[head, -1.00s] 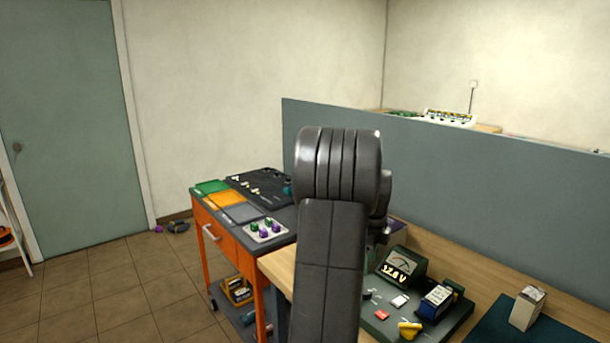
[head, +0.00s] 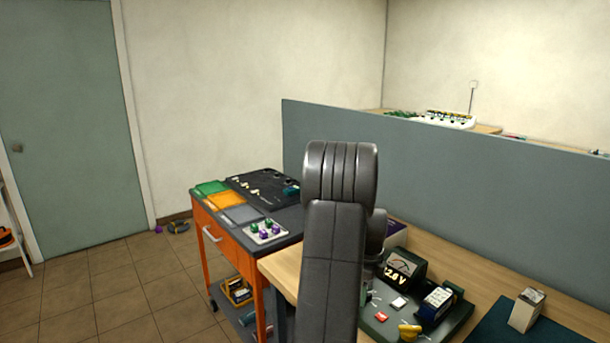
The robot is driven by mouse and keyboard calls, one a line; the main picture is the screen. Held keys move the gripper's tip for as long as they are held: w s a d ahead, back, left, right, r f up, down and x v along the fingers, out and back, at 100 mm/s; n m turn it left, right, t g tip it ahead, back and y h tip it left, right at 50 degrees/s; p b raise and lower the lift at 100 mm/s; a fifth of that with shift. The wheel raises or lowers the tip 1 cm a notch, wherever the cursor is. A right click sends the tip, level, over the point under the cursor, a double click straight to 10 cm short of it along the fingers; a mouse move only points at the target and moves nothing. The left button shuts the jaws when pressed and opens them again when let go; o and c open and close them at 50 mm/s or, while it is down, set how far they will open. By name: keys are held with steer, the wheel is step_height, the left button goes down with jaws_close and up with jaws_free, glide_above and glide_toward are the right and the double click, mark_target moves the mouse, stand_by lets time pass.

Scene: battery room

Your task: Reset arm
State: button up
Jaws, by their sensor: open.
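My dark arm (head: 334,250) rises in the middle of the head view, with its thick rounded joint at the top. A further dark part of my arm shows just behind its right edge, pointing down over the wooden bench (head: 500,277). My gripper's fingers cannot be made out; they are hidden behind my own arm. Nothing held can be seen.
On the bench are a dark board with a meter (head: 404,268), a yellow clip (head: 409,333) and a blue-labelled battery (head: 437,304). A white box (head: 526,309) stands right. A grey partition (head: 450,170) runs behind.

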steer(key=n, duration=0.4)
steer(key=shift+r+n, duration=0.1)
steer(key=shift+n, duration=0.3)
steer(key=n+p, duration=0.1)
steer(key=n, duration=0.4)
steer(key=n+p, duration=0.1)
steer(key=n, duration=0.4)
steer(key=shift+n, duration=0.4)
steer(key=shift+n+p, duration=0.85)
steer(key=shift+n, duration=1.35)
steer(key=shift+s, duration=0.1)
